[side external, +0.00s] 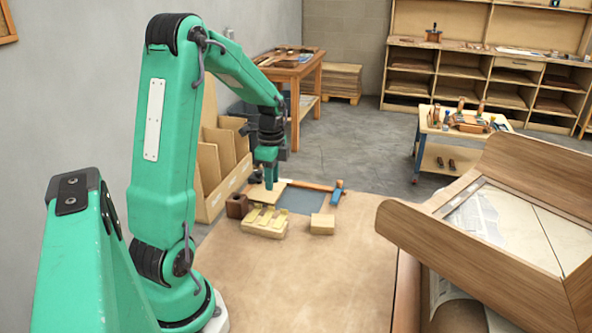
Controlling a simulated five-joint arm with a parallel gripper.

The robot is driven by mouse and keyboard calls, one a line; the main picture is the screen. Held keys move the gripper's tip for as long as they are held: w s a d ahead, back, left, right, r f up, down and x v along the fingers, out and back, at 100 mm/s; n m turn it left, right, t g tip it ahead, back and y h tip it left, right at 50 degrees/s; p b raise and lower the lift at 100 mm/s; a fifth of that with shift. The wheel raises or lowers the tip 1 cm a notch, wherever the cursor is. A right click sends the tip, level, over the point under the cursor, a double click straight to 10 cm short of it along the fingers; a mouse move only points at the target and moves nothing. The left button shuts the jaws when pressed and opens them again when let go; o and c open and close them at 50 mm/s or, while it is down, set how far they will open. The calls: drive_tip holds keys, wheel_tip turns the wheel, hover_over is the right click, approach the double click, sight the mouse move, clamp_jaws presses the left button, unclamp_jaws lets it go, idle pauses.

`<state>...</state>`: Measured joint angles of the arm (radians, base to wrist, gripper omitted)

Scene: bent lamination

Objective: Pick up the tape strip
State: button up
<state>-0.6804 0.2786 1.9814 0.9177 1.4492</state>
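Several small yellowish strips, which look like the tape strips (267,215), lie on top of a pale wooden block (264,229) on the work table. They are small in this view, and I cannot tell single strips apart well. My gripper (269,184) points down just behind the block, over or at a thin pale piece (262,194). It appears apart from the strips. The fingers are too small to show whether they are open or touching that piece.
A dark brown block (237,206) stands left of the strips, and a plain pale block (322,224) stands right. Behind lie a grey-blue mat (301,200) and a blue-handled tool (337,191). The brown table (310,280) is clear in front. A large bent wooden piece (482,245) rises at right.

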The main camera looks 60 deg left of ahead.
sight(267, 216)
drive_tip(key=shift+s+a+f, duration=0.1)
drive_tip(key=shift+s+f, duration=0.05)
drive_tip(key=shift+f, duration=1.95)
drive_tip(key=shift+s+a+f, duration=0.1)
drive_tip(key=shift+f, duration=1.95)
clamp_jaws()
